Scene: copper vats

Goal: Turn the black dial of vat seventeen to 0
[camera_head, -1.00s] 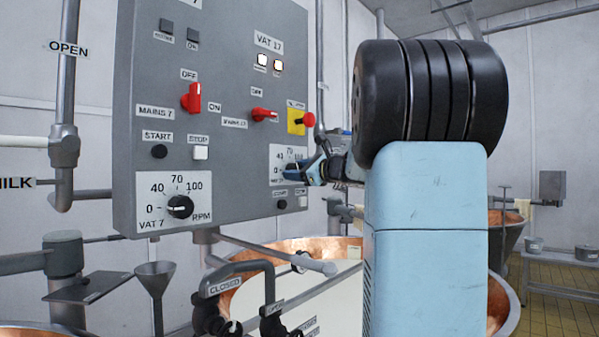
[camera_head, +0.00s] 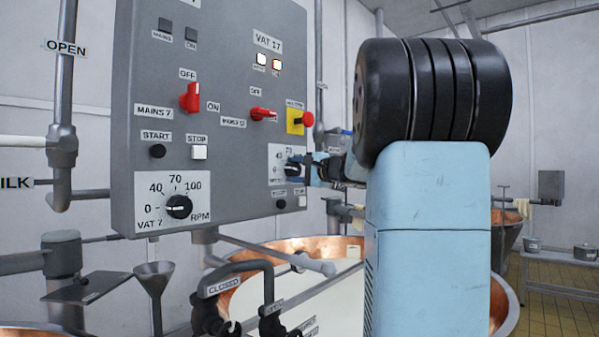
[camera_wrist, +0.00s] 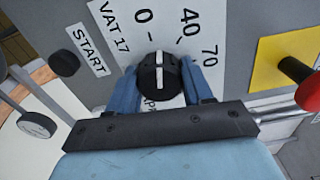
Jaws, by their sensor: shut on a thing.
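The black dial (camera_wrist: 157,80) of vat 17 has a white pointer line and sits on a white scale plate (camera_wrist: 230,42) marked VAT 17, 0, 40 and 70. In the wrist view the line runs nearly upright, its upper end near the 0 mark and slightly toward the 40 side. My gripper (camera_wrist: 165,76) is shut on the dial, one blue finger on each side.
A yellow plate with a red button (camera_head: 307,119) and a red switch (camera_head: 262,113) are just above my gripper. START and STOP buttons (camera_head: 281,204) are just below. The similar vat 7 dial (camera_head: 179,207) is at left. A copper vat (camera_head: 345,245) stands below.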

